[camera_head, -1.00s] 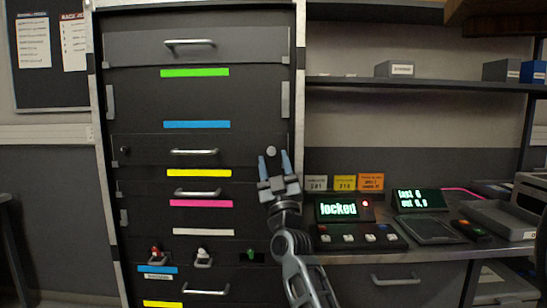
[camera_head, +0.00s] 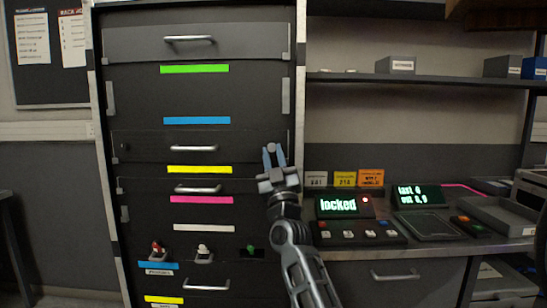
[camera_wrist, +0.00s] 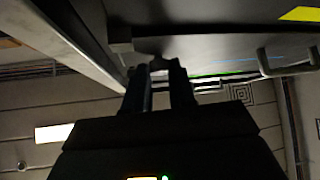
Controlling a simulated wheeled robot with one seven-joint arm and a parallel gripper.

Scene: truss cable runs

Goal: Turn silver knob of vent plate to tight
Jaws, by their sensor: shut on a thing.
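The silver knob (camera_head: 272,147) is a small round knob at the right end of a dark panel (camera_head: 240,140) in the rack, which I take to be the vent plate. A silver handle (camera_head: 194,148) sits mid-panel and a small dark knob (camera_head: 125,147) at its left end. My gripper (camera_head: 274,153) reaches up from below, its blue fingers on either side of the silver knob and shut on it. In the wrist view the two dark fingers (camera_wrist: 159,78) meet at the knob against the panel's underside. Any tightness marking is not visible.
Below are a drawer handle (camera_head: 198,189), coloured label strips, and a row of small red, white and green controls (camera_head: 203,252). To the right, a bench holds a display (camera_head: 342,205) reading "locked" and a grey tray (camera_head: 500,218). The rack's right post (camera_head: 299,100) is close to my gripper.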

